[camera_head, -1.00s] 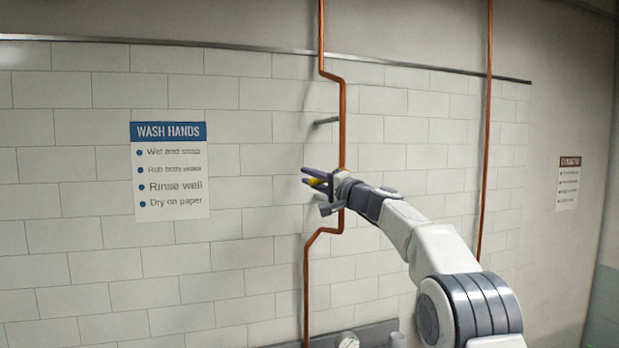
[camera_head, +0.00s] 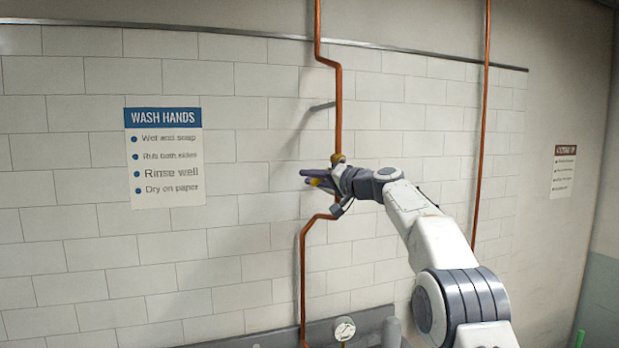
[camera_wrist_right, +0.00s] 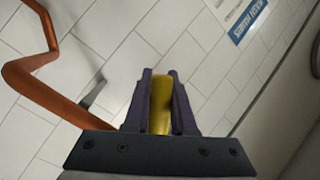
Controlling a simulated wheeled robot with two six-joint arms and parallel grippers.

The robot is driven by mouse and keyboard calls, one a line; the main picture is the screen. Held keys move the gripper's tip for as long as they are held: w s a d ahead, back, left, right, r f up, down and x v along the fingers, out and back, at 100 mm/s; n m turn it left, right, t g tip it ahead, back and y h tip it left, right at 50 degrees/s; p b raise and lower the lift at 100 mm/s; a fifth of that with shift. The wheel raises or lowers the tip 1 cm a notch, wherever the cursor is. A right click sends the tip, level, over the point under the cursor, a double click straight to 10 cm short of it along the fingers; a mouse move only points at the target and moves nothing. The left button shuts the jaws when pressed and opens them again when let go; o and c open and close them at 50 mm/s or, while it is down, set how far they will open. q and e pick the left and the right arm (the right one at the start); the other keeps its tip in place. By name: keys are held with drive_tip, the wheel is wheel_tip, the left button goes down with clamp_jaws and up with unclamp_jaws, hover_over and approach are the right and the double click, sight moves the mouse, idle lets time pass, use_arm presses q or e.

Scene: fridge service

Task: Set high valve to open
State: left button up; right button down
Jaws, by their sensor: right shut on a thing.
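The valve sits on the left copper pipe (camera_head: 338,115). Its brass body (camera_head: 338,159) shows just above my right gripper in the head view. My right gripper (camera_head: 308,177) is shut on the yellow valve handle (camera_head: 316,182), and its fingers point left of the pipe. In the right wrist view, the yellow handle (camera_wrist_right: 160,105) lies between the two dark fingers of the gripper (camera_wrist_right: 162,76). The gripper hides part of the valve, so I cannot tell its exact setting. My left gripper is not in view.
A grey peg-like bracket (camera_head: 321,106) sticks out above the valve. A second copper pipe (camera_head: 482,130) runs down at the right. A round gauge (camera_head: 344,329) is low on the wall. A "WASH HANDS" sign (camera_head: 165,155) hangs at the left.

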drive_tip(key=c, duration=0.7)
unclamp_jaws()
drive_tip(key=shift+c, duration=0.2)
drive_tip(key=b, duration=0.9)
approach(322, 180)
drive_tip(key=x, duration=0.3)
drive_tip(key=shift+r, duration=0.1)
